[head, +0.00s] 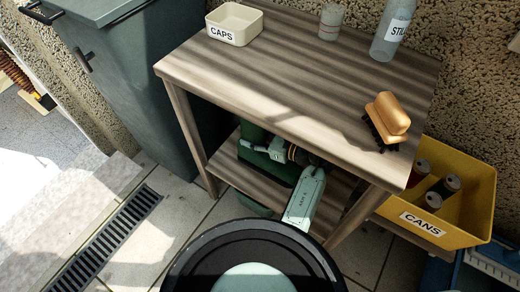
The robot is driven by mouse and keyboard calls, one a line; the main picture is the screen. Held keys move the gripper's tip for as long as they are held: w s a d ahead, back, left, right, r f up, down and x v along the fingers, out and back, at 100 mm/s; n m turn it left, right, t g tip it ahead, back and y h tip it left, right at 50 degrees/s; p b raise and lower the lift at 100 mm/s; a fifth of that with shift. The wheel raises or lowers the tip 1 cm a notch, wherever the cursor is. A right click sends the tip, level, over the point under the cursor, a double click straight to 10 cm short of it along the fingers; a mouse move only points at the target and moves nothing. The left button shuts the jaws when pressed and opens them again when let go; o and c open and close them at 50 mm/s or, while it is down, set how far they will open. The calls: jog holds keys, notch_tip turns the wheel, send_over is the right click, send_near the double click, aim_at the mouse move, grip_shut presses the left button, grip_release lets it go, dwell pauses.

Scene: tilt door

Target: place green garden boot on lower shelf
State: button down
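The wooden bench (265,75) has a lower shelf (230,172) under its top. A dark green thing, which looks like the garden boot (253,133), is at the left part of the lower shelf. My arm reaches in under the bench top, and my gripper (254,148) is against the green thing, overlapping it in the picture. The fingers are small and partly hidden, so I cannot tell whether they are closed on it or whether the boot rests on the shelf. Another dark green piece (254,204) shows below the shelf's front edge.
On the bench top are a CAPS tray (234,24), a glass (331,22), a bottle (393,30) and a brush (388,120). A yellow CANS crate (462,212) stands right. A dark bin (135,75) stands left. Bench legs flank the shelf opening.

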jog(key=shift+f, duration=2.55)
jog(key=shift+f, duration=0.1)
jog(key=c, duration=0.8)
grip_release()
jog(key=shift+r, duration=0.3)
jog(key=b+v, duration=0.1)
jog(key=v, duration=0.6)
jog(key=shift+s+d+f, duration=0.1)
jog(key=shift+s+d, duration=0.05)
jog(key=shift+d, duration=0.1)
